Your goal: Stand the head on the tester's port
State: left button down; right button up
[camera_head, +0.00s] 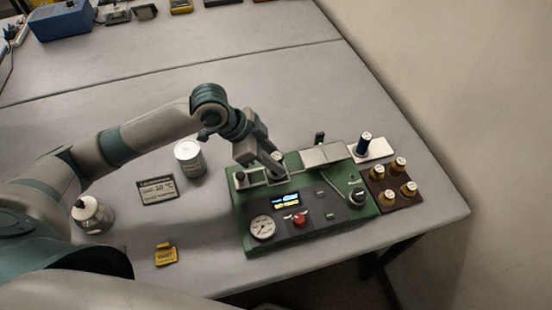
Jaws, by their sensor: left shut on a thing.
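The tester (330,205) is a green box with a dark panel, a small screen, a round gauge and a red button, at the right of the table. My left gripper (276,172) reaches down over its back left part, above a light framed area. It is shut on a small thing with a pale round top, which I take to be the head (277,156). The fingers hide most of it, and I cannot tell whether it touches the tester. The port is not clearly visible under the gripper. My right gripper is not in view.
A dark rack (396,187) with several brass, pale-topped pieces stands right of the tester. A blue cylinder (364,143) stands on a white plate behind it. A white can (189,158), a sign (158,190), a yellow tag (166,254) and a jar (92,214) are at left.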

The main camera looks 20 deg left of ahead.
pick_arm(q)
jog(key=shift+f, duration=0.5)
jog(key=shift+f, duration=0.1)
jog(key=c, duration=1.5)
grip_release()
jog(key=shift+o, duration=0.2)
jog(key=shift+s+a+r, duration=0.1)
jog(key=shift+a+r, duration=0.25)
jog(key=shift+r, duration=0.3)
jog(key=b+v, duration=0.2)
jog(key=v, duration=0.8)
jog(key=shift+a+r+b, duration=0.15)
jog(key=shift+r+b, duration=0.2)
jog(key=shift+s, duration=0.1)
